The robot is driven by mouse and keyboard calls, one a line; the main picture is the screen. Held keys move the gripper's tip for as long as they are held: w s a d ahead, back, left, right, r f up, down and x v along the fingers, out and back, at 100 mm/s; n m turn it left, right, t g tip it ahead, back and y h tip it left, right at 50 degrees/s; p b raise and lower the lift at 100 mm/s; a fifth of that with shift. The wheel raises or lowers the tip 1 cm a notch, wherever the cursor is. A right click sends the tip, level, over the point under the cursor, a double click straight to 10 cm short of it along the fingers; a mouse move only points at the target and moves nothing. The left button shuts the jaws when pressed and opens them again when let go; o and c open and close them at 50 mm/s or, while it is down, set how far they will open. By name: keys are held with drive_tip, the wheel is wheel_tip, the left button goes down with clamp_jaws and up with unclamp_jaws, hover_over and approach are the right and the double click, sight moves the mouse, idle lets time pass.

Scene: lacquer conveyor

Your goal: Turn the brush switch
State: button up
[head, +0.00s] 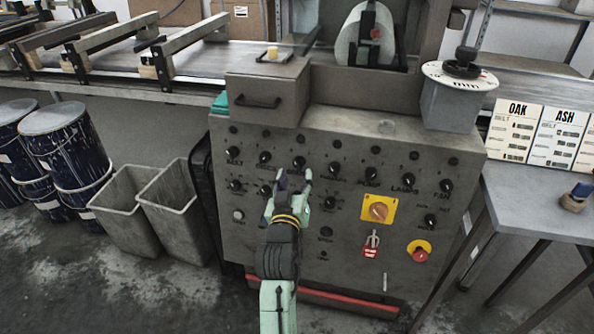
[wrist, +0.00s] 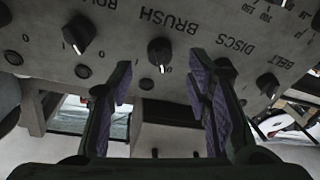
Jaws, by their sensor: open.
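The brush switch (wrist: 160,50) is a black rotary knob under the word BRUSH in the wrist view, with a white mark at its lower edge there. In the head view the brush switch (head: 299,162) is the third knob of the upper row on the grey control panel (head: 390,140). My gripper (wrist: 163,84) is open and empty, its two purple-padded fingers spread on either side of the knob in the picture. I cannot tell whether the fingertips reach the knob's depth. In the head view my gripper (head: 293,176) is at the panel, just below this knob.
The rollers knob (wrist: 78,32) and discs knob (wrist: 226,70) flank it. A yellow-plated orange switch (head: 378,209), a red padlock tag (head: 371,247) and a red stop button (head: 419,252) are to the right. Two grey bins (head: 170,195) stand left.

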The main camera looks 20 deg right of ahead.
drive_tip(key=v, duration=0.7)
drive_tip(key=shift+s, duration=0.3)
drive_tip(key=shift+a, duration=0.1)
